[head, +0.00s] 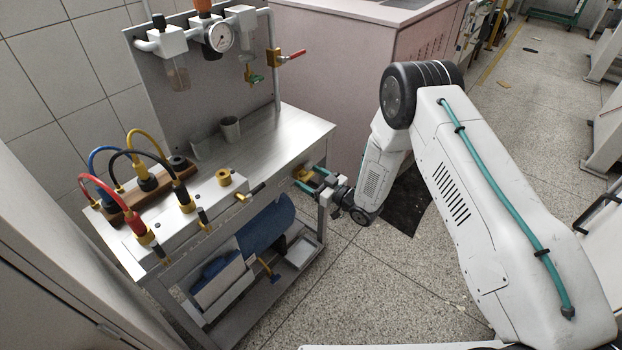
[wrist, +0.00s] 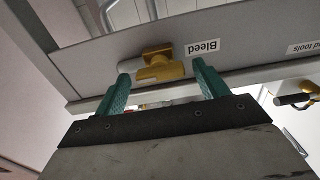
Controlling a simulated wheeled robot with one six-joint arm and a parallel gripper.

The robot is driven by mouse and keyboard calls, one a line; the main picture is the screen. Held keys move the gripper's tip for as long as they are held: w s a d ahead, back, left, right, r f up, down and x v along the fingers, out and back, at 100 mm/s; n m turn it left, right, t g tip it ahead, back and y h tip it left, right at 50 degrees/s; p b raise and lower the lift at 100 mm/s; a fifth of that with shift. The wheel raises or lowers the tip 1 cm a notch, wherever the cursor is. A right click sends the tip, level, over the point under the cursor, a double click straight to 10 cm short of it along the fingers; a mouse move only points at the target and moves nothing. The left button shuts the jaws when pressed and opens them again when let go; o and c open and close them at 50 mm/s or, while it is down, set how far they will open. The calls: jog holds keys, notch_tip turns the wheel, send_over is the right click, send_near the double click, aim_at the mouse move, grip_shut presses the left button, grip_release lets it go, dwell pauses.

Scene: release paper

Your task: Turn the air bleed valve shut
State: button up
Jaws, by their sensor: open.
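The bleed valve is a small brass-yellow fitting (wrist: 160,66) with a T-shaped handle on the grey front panel of the bench, beside a "Bleed" label (wrist: 202,47) in the wrist view. In the head view the valve (head: 303,173) sits at the bench's front right corner. My gripper (wrist: 161,72) is open, with one green finger on either side of the valve handle. Nothing is clamped; I cannot tell whether either finger touches the handle. In the head view my gripper (head: 312,182) is at the bench edge, partly hiding the valve.
A brass valve with a black lever (head: 250,192) is on the same front edge to the left. Floor in front is open.

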jog(key=c, duration=1)
jog(key=n, duration=0.4)
jog(key=shift+n, duration=0.4)
jog(key=n, duration=0.4)
jog(key=shift+n, duration=0.3)
jog(key=n, duration=0.4)
jog(key=shift+s+f, duration=0.1)
jog(key=shift+f+n, duration=0.1)
jog(key=shift+n, duration=2.1)
